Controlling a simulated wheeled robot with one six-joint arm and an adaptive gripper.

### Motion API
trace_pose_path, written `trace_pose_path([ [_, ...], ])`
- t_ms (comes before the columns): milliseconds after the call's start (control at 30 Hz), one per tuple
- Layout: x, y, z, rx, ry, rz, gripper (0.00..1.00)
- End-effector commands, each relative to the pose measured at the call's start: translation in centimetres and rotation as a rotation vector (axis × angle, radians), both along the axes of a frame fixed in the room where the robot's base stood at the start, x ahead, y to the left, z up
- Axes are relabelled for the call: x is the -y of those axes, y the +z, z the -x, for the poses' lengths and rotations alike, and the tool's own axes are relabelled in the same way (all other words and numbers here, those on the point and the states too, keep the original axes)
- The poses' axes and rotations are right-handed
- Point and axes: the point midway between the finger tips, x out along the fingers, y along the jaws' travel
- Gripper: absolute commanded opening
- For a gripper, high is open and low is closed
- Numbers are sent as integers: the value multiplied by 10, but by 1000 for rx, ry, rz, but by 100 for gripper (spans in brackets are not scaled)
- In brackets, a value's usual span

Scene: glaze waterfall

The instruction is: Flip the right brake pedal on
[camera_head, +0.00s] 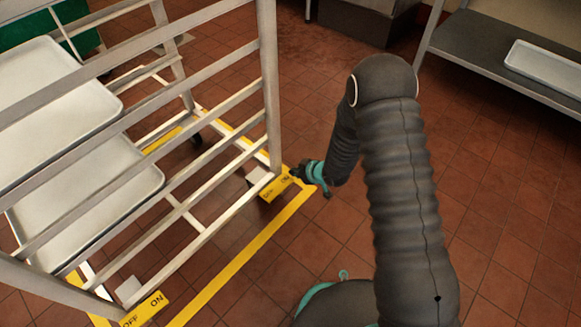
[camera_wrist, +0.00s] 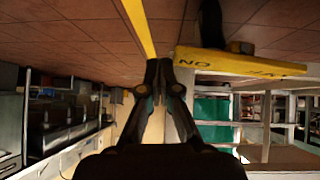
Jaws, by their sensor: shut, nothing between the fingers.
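The right brake pedal (camera_head: 272,188) is a yellow plate with dark lettering at the foot of the rack's right corner post. In the wrist view the yellow pedal (camera_wrist: 240,65) shows at upper right, with its lettering partly readable. My gripper (camera_head: 297,172) is shut and empty, low by the pedal's right end; I cannot tell whether they touch. In the wrist view the gripper's fingertips (camera_wrist: 159,76) are together, left of the pedal. A second yellow pedal (camera_head: 146,309), marked ON and OFF, is at the rack's near left corner.
The metal rack (camera_head: 268,80) holds white trays (camera_head: 85,200) and fills the left side. A yellow floor line (camera_head: 245,255) runs around its base. A grey shelf (camera_head: 490,55) with a white tray (camera_head: 545,66) stands at upper right. The tiled floor at right is clear.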

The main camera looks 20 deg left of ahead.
Motion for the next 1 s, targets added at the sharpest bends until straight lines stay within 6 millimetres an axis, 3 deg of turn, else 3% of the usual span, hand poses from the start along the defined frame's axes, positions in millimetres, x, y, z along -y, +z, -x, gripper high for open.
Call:
trace_pose_path([
  [133, -10, -12, 3, 1, 21, 0, 0],
  [567, -18, -8, 8, 1, 38, -2, 0],
  [867, -9, 40, -2, 3, 24, -1, 0],
  [1000, 16, 54, 2, 2, 18, 0, 0],
])
